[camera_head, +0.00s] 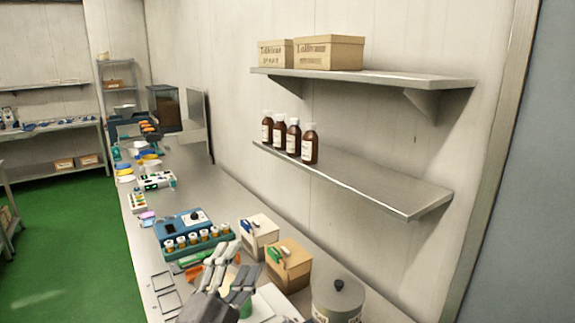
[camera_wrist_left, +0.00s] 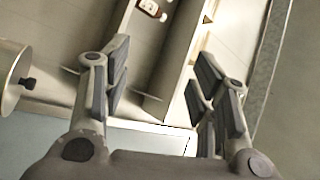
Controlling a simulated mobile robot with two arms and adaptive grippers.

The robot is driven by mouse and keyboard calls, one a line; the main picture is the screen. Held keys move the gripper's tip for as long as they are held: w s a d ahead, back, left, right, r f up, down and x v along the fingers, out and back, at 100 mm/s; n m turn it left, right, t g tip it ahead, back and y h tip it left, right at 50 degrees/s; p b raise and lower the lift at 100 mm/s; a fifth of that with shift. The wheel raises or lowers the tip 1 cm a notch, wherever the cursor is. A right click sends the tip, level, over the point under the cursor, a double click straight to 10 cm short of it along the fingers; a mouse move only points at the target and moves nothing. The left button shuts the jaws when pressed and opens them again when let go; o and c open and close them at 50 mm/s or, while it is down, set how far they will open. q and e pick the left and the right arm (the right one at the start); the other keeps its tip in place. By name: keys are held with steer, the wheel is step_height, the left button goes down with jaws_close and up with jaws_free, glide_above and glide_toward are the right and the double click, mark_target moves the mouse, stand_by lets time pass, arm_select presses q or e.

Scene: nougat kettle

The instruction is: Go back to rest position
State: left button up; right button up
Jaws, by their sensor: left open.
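My left gripper (camera_head: 232,262) is low in the middle of the head view, above the near part of the steel counter (camera_head: 200,186). In the left wrist view its two fingers (camera_wrist_left: 160,80) stand wide apart with nothing between them. A metal kettle (camera_head: 338,302) with a dark-knobbed lid stands to the right of the gripper, apart from it. The kettle also shows at the left edge of the left wrist view (camera_wrist_left: 12,85). My right gripper is not in view.
A blue rack of small vials (camera_head: 190,232), a white box (camera_head: 259,232) and a tan box (camera_head: 288,264) stand around the gripper. Wall shelves on the right hold brown bottles (camera_head: 310,145) and cartons (camera_head: 328,53). Green floor (camera_head: 70,245) is open at left.

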arm_select(q)
steer(key=s+a+f+n+g+y, duration=0.3)
steer(key=s+a+f+n+g, duration=0.15)
steer(key=f, duration=0.45)
steer(key=s+a+f+n+g+y, duration=0.3)
steer(key=a+f+n+y, duration=0.15)
steer(key=f, duration=0.45)
steer(key=s+a+f+n+g, duration=0.1)
steer(key=s+f+n+g, duration=0.35)
steer(key=s, duration=0.65)
steer(key=s+a+f+n+g, duration=0.1)
steer(key=s+f+g, duration=0.4)
steer(key=s+f, duration=0.45)
steer(key=s+f+g+b, duration=0.2)
steer(key=f+b, duration=1)
steer(key=f, duration=2.6)
steer(key=s+a+f+b, duration=0.1)
steer(key=s+f+b, duration=0.4)
steer(key=s+f, duration=0.4)
steer(key=s+a+f+b, duration=0.2)
steer(key=s+f+b, duration=0.3)
steer(key=f, duration=1.1)
steer(key=s, duration=0.3)
steer(key=shift+s+f, duration=0.2)
steer(key=shift+s, duration=0.2)
